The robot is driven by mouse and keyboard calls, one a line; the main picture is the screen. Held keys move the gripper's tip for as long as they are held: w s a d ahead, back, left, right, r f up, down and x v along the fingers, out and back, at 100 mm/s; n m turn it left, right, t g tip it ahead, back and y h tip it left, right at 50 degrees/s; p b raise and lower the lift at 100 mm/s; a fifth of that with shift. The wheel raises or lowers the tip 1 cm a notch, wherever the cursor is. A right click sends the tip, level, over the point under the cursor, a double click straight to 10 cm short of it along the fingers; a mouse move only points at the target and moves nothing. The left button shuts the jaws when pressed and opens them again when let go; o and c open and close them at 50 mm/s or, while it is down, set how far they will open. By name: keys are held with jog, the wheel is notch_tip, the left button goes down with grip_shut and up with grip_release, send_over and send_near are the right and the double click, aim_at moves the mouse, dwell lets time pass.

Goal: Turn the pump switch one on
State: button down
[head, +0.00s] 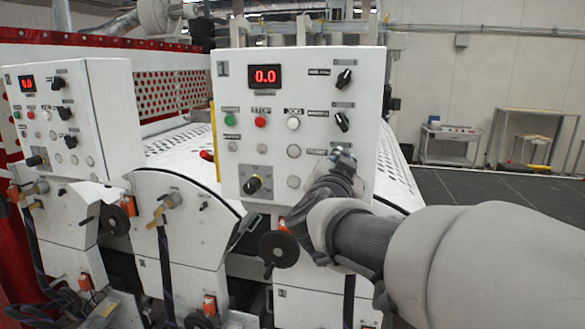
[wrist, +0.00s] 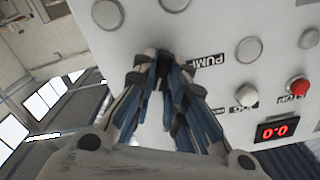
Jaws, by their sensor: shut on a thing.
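My gripper (head: 342,160) is at the right side of the nearer white control panel (head: 265,120), just right of a small label. In the wrist view, my gripper (wrist: 163,62) has its fingertips brought together against the panel face, beside a label reading PUMP (wrist: 206,62). The fingers are shut on a small dark pump switch (wrist: 164,53), mostly hidden between the tips. Its turned position cannot be made out. In the head view the fingers and wrist hide the switch.
A second panel (head: 70,120) stands left. A black handwheel (head: 279,249) sits below my gripper.

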jog(key=shift+m, duration=0.4)
jog(key=c, duration=1.6)
grip_release()
jog(key=v, duration=1.2)
